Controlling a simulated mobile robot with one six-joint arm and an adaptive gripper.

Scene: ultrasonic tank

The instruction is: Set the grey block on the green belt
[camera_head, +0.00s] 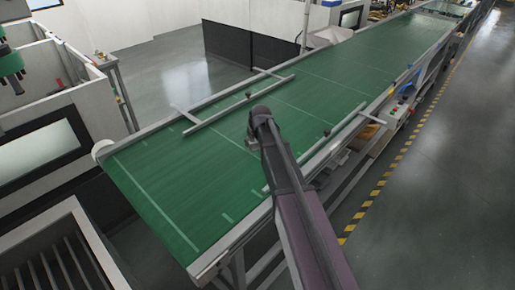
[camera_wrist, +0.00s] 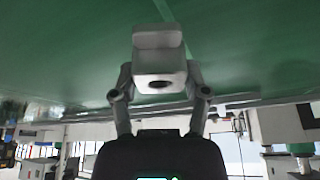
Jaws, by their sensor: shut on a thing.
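The grey block (camera_wrist: 158,62) is a pale piece with a dark round hole in the face towards the camera. My gripper (camera_wrist: 160,92) is shut on it, one finger on each side. The green belt (camera_head: 175,185) is a long conveyor in the head view, and it also fills the upper wrist view (camera_wrist: 50,50) behind the block. In the head view my arm reaches over the near part of the belt and mostly hides the gripper and block. I cannot tell whether the block touches the belt.
A metal guide rail (camera_head: 240,103) on posts runs along the far side of the belt, and another rail (camera_head: 345,130) stands along the near side. The near left end of the belt is clear. A walkway with yellow-black floor tape (camera_head: 400,150) lies to the right.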

